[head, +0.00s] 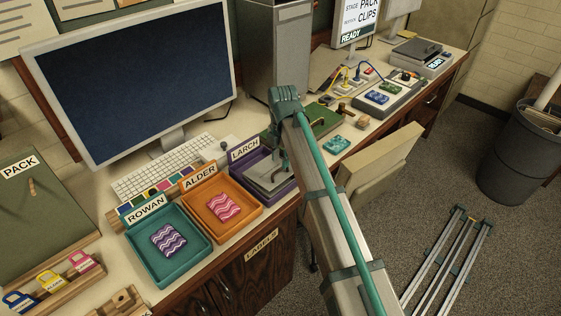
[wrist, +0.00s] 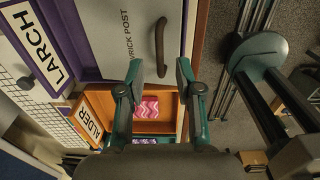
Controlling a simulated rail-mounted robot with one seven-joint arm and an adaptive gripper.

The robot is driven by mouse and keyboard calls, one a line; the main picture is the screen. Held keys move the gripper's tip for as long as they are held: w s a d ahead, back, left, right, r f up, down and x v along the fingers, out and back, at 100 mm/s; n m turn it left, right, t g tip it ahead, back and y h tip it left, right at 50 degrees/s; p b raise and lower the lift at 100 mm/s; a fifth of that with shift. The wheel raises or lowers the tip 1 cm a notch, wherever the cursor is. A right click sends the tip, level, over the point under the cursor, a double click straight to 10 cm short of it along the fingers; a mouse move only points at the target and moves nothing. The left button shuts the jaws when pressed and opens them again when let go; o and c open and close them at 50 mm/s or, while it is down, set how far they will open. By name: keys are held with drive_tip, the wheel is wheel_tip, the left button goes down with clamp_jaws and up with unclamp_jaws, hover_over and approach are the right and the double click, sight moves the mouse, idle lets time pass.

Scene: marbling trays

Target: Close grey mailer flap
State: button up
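The grey mailer (wrist: 112,38) fills the top middle of the wrist view. It bears partly cut-off lettering ending in "RICK POST" and a dark curved handle (wrist: 160,42). It lies in the purple LARCH tray (wrist: 88,74). In the head view the grey mailer (head: 262,184) shows in the purple tray (head: 279,199), partly hidden by my arm. My gripper (wrist: 159,72) is open, its two fingertips apart on either side of the handle's near end. Nothing is visibly gripped. I cannot tell how far the flap stands open.
The orange ALDER tray (head: 241,229) with a pink wavy sheet and the teal ROWAN tray (head: 196,271) with a purple one stand left of the purple tray. A keyboard (head: 160,175) and monitor (head: 135,75) are behind. A grey bin (head: 513,165) stands on the floor at right.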

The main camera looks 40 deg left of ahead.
sight(281, 168)
drive_tip(key=shift+f+p, duration=0.3)
drive_tip(key=shift+f, duration=1.25)
drive_tip(key=shift+a, duration=0.1)
clamp_jaws()
